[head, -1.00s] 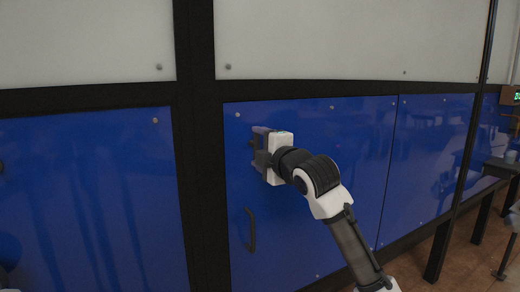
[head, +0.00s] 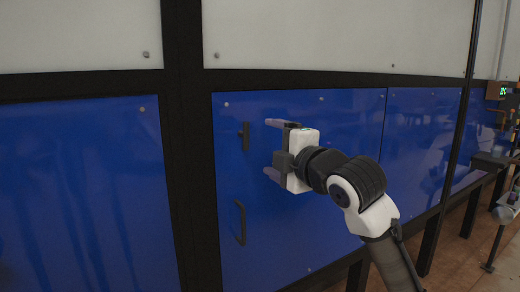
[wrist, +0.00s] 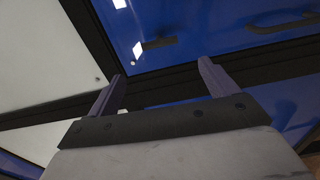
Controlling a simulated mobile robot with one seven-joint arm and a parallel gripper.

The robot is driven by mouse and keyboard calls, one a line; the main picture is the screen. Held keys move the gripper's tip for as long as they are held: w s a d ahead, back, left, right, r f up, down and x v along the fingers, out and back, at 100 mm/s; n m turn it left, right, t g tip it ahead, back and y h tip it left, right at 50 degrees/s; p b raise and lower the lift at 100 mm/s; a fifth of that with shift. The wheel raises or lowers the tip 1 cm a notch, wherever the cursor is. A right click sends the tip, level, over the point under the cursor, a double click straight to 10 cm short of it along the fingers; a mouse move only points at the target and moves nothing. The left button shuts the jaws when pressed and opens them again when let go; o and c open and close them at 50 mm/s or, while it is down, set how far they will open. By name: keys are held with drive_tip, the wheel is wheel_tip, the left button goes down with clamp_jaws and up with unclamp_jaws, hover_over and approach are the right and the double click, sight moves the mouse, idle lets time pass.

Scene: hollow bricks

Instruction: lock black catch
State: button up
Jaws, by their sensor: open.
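The black catch (head: 245,137) is a small dark bar on the upper left of a blue door panel (head: 330,180), close to the black post. Its bar stands about upright in the head view. In the wrist view a dark bar that looks like the catch (wrist: 157,43) sits on the blue surface beyond the fingers. My gripper (head: 272,148) is open and empty, to the right of the catch and apart from it. Its two fingers point toward the panel side, one above the other. The fingers also show in the wrist view (wrist: 160,72), spread with nothing between them.
A black curved handle (head: 240,222) is on the same panel below the catch; it also shows in the wrist view (wrist: 283,22). A black frame post (head: 190,200) stands left of the panel. A table (head: 490,160) is at the far right.

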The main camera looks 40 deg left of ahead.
drive_tip(key=shift+v, duration=1.5)
